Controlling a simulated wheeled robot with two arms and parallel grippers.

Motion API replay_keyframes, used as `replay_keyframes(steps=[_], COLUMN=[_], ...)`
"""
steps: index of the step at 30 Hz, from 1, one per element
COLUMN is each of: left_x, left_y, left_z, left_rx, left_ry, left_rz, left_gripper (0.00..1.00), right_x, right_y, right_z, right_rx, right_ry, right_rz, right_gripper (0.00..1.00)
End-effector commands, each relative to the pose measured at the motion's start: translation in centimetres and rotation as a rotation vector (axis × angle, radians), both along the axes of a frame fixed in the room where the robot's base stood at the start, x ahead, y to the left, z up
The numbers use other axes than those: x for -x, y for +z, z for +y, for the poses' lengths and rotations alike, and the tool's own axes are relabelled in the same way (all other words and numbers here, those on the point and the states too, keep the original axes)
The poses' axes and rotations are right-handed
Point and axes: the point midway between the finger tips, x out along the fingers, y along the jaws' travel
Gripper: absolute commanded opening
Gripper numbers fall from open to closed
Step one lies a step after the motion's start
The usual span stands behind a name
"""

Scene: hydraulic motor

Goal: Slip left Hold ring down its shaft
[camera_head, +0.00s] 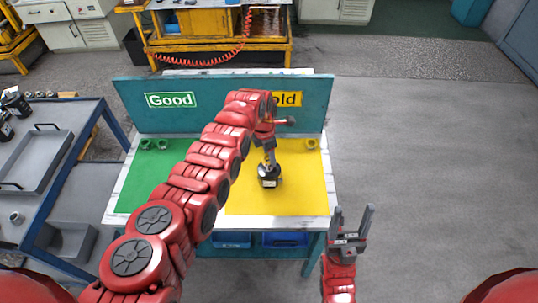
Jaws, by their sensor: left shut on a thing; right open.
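A dark hydraulic motor (269,177) with a white label stands upright on the yellow Hold mat (295,195). My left gripper (269,150) is directly above it, pointing down, with its fingers shut around the motor's shaft line. The left Hold ring is largely hidden between the fingers, and I cannot tell how far down the shaft it sits. Another yellow ring (311,144) lies at the back right of the Hold mat. My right gripper (351,226) is open and empty, fingers up, off the table's front right corner.
Two green rings (154,144) lie at the back of the green Good mat (140,185). A teal back panel (215,92) edges the table. A blue-framed cart (22,226) with a grey tray stands left. The floor right is clear.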

Motion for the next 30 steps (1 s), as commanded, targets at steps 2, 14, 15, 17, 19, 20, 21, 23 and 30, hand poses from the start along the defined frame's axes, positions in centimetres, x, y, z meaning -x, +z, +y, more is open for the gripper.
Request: replay_keyframes(steps=[2,14,15,17,19,20,21,23,30], left_x=[0.0,-0.1,-0.1,-0.1,-0.1,-0.1,-0.1,-0.1,-0.1], left_y=[0.0,-0.6,-0.7,-0.9,-1.2,-1.3,-1.4,-1.6,-2.4], left_z=[0.0,0.0,0.0,0.0,0.0,0.0,0.0,0.0,0.0], left_rx=[0.000,0.000,0.000,0.000,0.000,0.000,0.000,0.000,0.000], left_ry=[0.000,0.000,0.000,0.000,0.000,0.000,0.000,0.000,0.000], left_rz=[0.000,0.000,0.000,0.000,0.000,0.000,0.000,0.000,0.000], left_gripper=[0.05,0.05,0.05,0.05,0.05,0.05,0.05,0.05,0.05], right_x=[0.0,0.0,0.0,0.0,0.0,0.0,0.0,0.0,0.0], right_y=[0.0,-0.6,-0.7,-0.9,-1.1,-1.1,-1.2,-1.4,-2.0], right_z=[0.0,0.0,0.0,0.0,0.0,0.0,0.0,0.0,0.0], right_rx=[0.000,0.000,0.000,0.000,0.000,0.000,0.000,0.000,0.000], right_ry=[0.000,0.000,0.000,0.000,0.000,0.000,0.000,0.000,0.000], right_rz=[0.000,0.000,0.000,0.000,0.000,0.000,0.000,0.000,0.000], right_gripper=[0.60,0.60,0.60,0.60,0.60,0.60,0.60,0.60,0.60])
